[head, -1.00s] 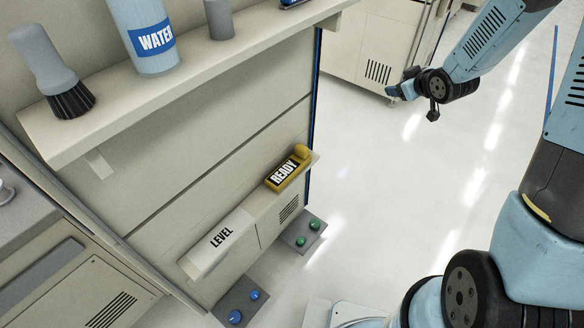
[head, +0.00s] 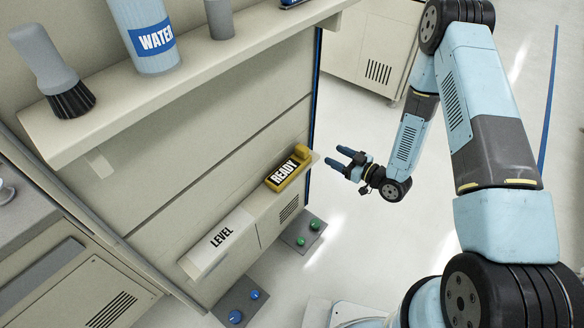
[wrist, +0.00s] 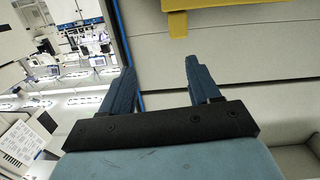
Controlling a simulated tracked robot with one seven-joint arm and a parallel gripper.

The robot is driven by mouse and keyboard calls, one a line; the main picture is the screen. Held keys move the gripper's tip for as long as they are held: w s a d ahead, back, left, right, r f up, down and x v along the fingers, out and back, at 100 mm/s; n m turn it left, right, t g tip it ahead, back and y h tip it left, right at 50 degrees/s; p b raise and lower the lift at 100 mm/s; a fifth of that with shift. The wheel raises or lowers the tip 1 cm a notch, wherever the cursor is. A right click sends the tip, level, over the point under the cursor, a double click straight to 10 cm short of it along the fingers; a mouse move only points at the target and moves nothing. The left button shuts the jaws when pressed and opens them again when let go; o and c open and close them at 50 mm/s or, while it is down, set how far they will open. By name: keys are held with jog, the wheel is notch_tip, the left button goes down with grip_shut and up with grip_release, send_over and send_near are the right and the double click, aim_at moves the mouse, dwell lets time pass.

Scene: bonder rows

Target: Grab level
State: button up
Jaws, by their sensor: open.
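A pale block lettered LEVEL (head: 215,246) lies on the left part of the low ledge in the head view. A yellow piece lettered READY (head: 288,170) sits at the ledge's right end. My gripper (head: 337,157) is open and empty, to the right of the yellow piece and apart from it. In the wrist view my two blue fingers (wrist: 160,80) are spread with nothing between them. Part of a yellow thing (wrist: 212,20) shows at that view's top edge, beyond the fingers. The LEVEL block cannot be made out in the wrist view.
Boxes with green buttons (head: 302,235) and blue buttons (head: 238,301) stand below the ledge. Open floor (head: 370,245) lies to the right.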

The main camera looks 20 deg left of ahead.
aim_at(308, 152)
jog(key=shift+y, duration=0.5)
jog(key=a, duration=0.4)
jog(key=w+a+f, duration=0.1)
jog(key=a, duration=0.3)
jog(key=w+a+f, duration=0.1)
jog(key=a, duration=0.4)
jog(key=shift+w+a, duration=0.1)
jog(key=shift+w, duration=0.05)
jog(key=shift+c, duration=0.3)
grip_shut()
